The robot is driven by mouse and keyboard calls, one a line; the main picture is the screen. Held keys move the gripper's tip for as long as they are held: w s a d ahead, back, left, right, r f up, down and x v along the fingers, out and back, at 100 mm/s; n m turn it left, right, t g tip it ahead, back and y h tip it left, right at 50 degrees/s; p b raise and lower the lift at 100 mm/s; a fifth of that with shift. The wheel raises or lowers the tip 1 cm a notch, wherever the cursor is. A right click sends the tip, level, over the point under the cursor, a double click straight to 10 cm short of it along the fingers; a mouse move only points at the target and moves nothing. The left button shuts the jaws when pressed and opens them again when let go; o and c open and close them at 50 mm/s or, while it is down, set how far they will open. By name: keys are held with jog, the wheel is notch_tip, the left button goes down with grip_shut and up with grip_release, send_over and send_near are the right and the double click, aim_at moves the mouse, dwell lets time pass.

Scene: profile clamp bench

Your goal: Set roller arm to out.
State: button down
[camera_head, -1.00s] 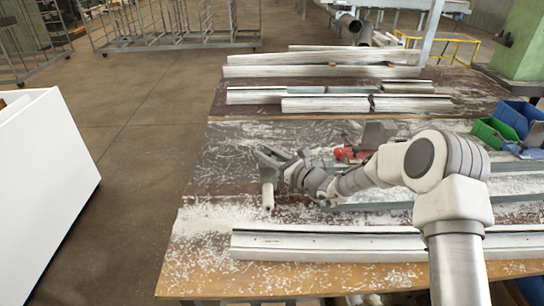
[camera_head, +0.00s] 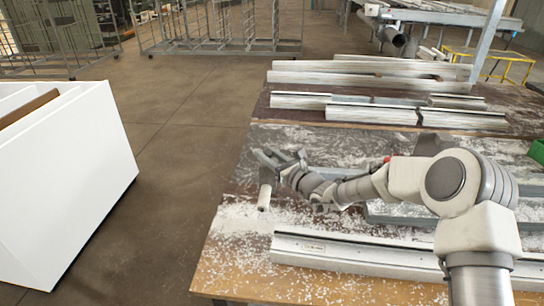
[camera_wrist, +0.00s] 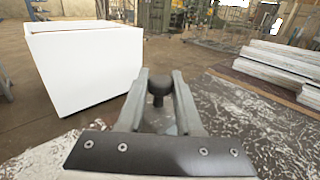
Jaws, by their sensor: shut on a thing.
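The roller arm shows in the head view as a pale upright roller (camera_head: 264,197) hanging from a grey piece near the bench's left edge. My gripper (camera_head: 268,158) is at the top of that piece. In the wrist view, a dark round knob (camera_wrist: 158,85) stands between the two grey fingers of my gripper (camera_wrist: 160,80), which are closed around it. A grey part shows below the knob. The rest of the roller arm and its pivot are hidden behind my gripper and arm.
A white cabinet (camera_head: 62,185) stands on the floor left of the bench, with a floor gap between. A long pale profile (camera_head: 350,253) lies along the bench front. Several profiles (camera_head: 385,108) lie at the back. White chips cover the bench. Part of a green bin (camera_head: 537,151) shows at right.

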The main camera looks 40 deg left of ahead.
jog(key=shift+s, duration=0.1)
jog(key=c, duration=0.9)
grip_release()
jog(key=shift+o, duration=0.2)
jog(key=shift+d, duration=0.35)
jog(key=v, duration=1.6)
jog(key=shift+s+d+p, duration=0.2)
jog(key=shift+d+p, duration=0.1)
jog(key=shift+r, duration=0.1)
